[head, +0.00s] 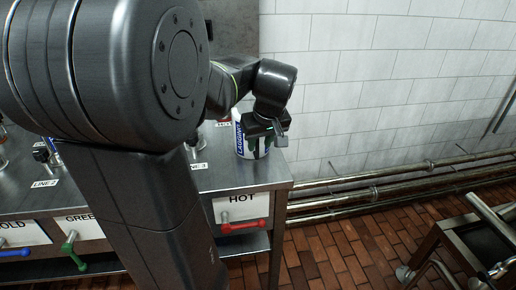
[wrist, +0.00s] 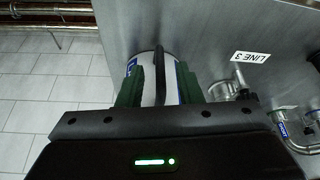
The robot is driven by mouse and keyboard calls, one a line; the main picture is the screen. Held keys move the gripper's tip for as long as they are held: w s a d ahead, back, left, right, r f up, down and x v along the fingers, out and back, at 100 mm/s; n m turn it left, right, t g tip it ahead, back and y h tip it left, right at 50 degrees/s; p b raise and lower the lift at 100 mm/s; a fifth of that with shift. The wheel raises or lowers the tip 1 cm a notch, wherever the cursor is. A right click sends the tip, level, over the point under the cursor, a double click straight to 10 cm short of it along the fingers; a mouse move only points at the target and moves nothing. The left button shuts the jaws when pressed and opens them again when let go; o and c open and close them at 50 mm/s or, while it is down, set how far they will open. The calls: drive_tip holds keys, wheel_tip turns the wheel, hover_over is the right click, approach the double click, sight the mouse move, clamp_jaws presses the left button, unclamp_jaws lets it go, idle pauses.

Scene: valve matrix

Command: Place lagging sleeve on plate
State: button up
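The lagging sleeve (head: 239,139) is a white cylinder with a blue lettered label, upright on the metal bench near its right end. My gripper (head: 258,147) is at the sleeve, pointing down. In the wrist view the sleeve (wrist: 147,72) is behind and between the green fingers of my gripper (wrist: 160,88). A dark upright bar (wrist: 160,72) on the sleeve stands between the fingers, with pale gaps on both sides. The fingers are apart and look open. Whether they touch the sleeve's body is hidden. I cannot make out the plate in either view.
The bench (head: 235,176) carries a LINE 3 label (wrist: 252,57) and pipe fittings (wrist: 290,125) beside the sleeve. A red valve handle (head: 245,226) sits below the HOT sign (head: 241,197). Wall pipes (head: 400,178) run to the right. A metal cart (head: 470,240) stands at the far right.

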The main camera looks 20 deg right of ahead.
drive_tip(key=v, duration=0.7)
drive_tip(key=shift+p, duration=0.4)
drive_tip(key=shift+w+a, duration=0.1)
